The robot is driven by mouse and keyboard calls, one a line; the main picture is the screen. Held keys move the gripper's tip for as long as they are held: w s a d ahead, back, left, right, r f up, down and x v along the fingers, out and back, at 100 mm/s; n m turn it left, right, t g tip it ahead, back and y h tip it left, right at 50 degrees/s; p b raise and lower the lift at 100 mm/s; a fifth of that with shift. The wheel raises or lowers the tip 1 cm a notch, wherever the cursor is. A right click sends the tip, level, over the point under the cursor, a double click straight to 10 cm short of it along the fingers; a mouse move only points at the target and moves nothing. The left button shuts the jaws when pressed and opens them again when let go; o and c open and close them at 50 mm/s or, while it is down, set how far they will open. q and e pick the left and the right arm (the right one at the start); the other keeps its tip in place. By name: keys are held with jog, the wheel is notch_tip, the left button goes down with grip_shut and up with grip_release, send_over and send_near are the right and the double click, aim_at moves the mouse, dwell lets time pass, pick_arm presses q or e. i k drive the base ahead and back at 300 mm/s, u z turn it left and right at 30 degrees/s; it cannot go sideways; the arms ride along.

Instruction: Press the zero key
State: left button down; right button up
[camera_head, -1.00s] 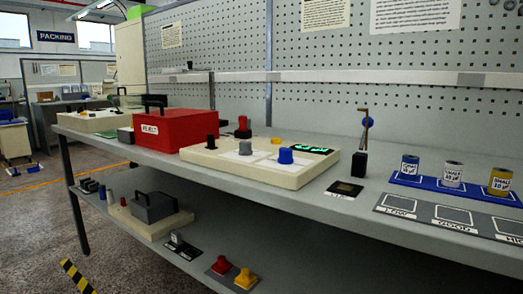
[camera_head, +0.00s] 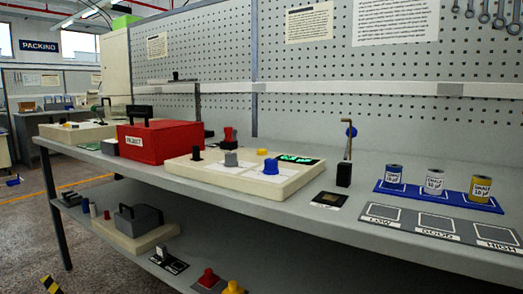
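A cream instrument box (camera_head: 205,173) sits on the bench with a lit green display (camera_head: 298,159) at its back right. On its top are a black knob (camera_head: 196,154), a grey block or button (camera_head: 231,158) and a blue button (camera_head: 270,166). I cannot read a zero label on any of them. A small black pad (camera_head: 327,200) with a brownish square and an illegible label lies to its right. Neither of my grippers is in view.
A red box (camera_head: 160,141) with a handle stands left of the instrument. A black stand (camera_head: 344,174) with a bent rod is behind the pad. Three labelled cans stand on a blue tray (camera_head: 432,201), behind a grey mat (camera_head: 400,230). The lower shelf (camera_head: 185,240) holds several items.

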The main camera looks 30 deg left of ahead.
aim_at(263, 151)
jog(key=u, duration=0.25)
jog(key=i, duration=0.35)
jog(key=u, duration=0.4)
